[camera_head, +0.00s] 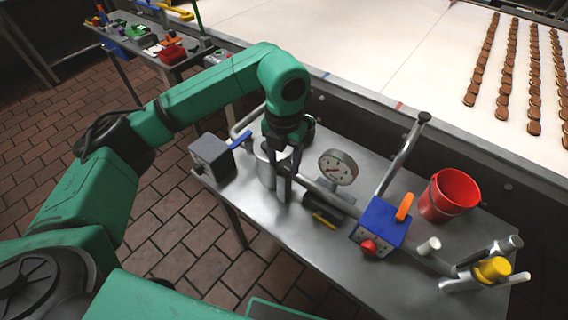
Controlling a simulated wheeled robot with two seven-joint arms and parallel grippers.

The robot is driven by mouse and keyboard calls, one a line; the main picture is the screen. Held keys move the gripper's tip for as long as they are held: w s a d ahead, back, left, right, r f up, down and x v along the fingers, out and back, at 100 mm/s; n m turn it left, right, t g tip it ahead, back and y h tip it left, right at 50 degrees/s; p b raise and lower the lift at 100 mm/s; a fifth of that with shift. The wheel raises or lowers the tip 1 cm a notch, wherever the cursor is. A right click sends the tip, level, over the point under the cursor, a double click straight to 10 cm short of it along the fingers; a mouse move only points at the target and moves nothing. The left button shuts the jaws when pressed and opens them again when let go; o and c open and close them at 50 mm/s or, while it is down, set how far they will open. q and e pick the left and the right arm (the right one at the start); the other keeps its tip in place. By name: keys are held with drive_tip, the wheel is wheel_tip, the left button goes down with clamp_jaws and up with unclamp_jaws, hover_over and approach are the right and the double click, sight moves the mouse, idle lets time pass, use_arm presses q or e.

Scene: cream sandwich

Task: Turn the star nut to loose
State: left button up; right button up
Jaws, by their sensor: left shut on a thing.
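My left gripper (285,178) points down over the metal workbench (255,212), beside a light grey cylinder (264,170) and at the left end of a metal pipe (312,186). Its fingers are shut on a small part there, largely hidden by the fingers and wrist. I cannot make out a clear star shape, so I cannot tell by sight whether this part is the star nut. My right gripper is not in view.
A round gauge (338,167) stands right of the gripper. A blue box (379,226) with a red knob and orange lever, a red bucket (448,194) and a yellow-capped fitting (491,268) are further right. A grey box (212,157) is left.

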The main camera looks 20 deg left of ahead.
use_arm(q)
drive_tip(key=n+b, duration=0.1)
drive_tip(key=n, duration=0.2)
drive_tip(key=shift+w+n, duration=0.1)
drive_tip(key=shift+n, duration=0.3)
drive_tip(key=n+b, duration=0.1)
drive_tip(key=n, duration=0.2)
drive_tip(key=shift+r+n, duration=0.1)
drive_tip(key=shift+n, duration=0.2)
drive_tip(key=n+b, duration=0.1)
drive_tip(key=n, duration=0.2)
drive_tip(key=shift+n, duration=0.3)
drive_tip(key=shift+r+n+b, duration=0.1)
drive_tip(key=shift+n+b, duration=0.3)
drive_tip(key=shift+n, duration=1.2)
drive_tip(key=o, duration=1.4)
drive_tip(key=shift+c, duration=0.2)
